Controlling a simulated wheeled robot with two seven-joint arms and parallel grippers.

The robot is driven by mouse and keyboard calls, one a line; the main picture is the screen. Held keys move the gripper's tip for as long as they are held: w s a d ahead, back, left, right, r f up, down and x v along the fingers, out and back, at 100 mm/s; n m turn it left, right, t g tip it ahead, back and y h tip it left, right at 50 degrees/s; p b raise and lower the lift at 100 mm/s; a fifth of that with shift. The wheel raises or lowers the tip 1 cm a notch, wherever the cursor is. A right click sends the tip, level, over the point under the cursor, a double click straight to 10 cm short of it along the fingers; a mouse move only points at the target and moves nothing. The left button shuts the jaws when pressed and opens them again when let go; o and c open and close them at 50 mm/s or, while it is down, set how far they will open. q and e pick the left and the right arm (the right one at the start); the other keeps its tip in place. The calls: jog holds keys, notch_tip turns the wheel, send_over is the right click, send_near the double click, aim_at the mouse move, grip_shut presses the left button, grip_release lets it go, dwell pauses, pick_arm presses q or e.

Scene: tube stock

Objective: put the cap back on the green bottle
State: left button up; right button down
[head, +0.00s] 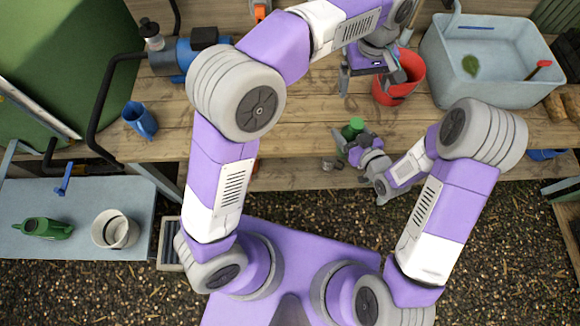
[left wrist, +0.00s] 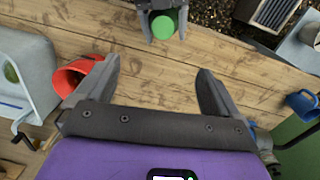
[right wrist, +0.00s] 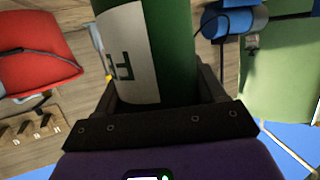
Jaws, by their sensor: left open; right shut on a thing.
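The green bottle (head: 352,128) is in my right gripper (head: 356,142) above the front part of the wooden bench. The right wrist view shows its green side and white label (right wrist: 128,55) between the fingers. The left wrist view shows a round green end (left wrist: 163,24) facing up between the right fingers. I cannot tell whether this end is a cap or the bare bottle. I cannot make out a separate cap in any view. My left gripper (head: 371,82) is open and empty over the bench, farther back than the bottle, beside the red pot (head: 404,92).
A pale blue tub (head: 500,96) stands at the back right. A blue mug (head: 140,120) and a blue pump-like device (head: 187,56) are on the left. Bench wood between mug and bottle is clear.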

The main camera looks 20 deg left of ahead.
pick_arm(q)
jog(key=shift+n+g+h, duration=0.4)
jog(key=shift+n+h, duration=0.2)
jog(key=shift+h, duration=0.1)
jog(key=s+a+f, duration=0.1)
jog(key=a+f, duration=0.4)
jog(key=f, duration=0.4)
jog(key=s+a+f, duration=0.2)
jog(key=a+f, duration=0.3)
jog(key=f, duration=0.4)
jog(key=s+a+f, duration=0.1)
jog(key=a+f, duration=0.4)
jog(key=f, duration=0.4)
jog(key=shift+s, duration=0.4)
jog(key=s+d+f+m+t+h, duration=0.1)
jog(key=s+f+m+h, duration=0.1)
jog(key=s+f, duration=0.9)
jog(key=s+m, duration=0.1)
jog(key=s, duration=0.3)
jog(key=shift+s+d+f, duration=0.15)
jog(key=shift+d+f, duration=0.2)
jog(key=shift+f, duration=0.05)
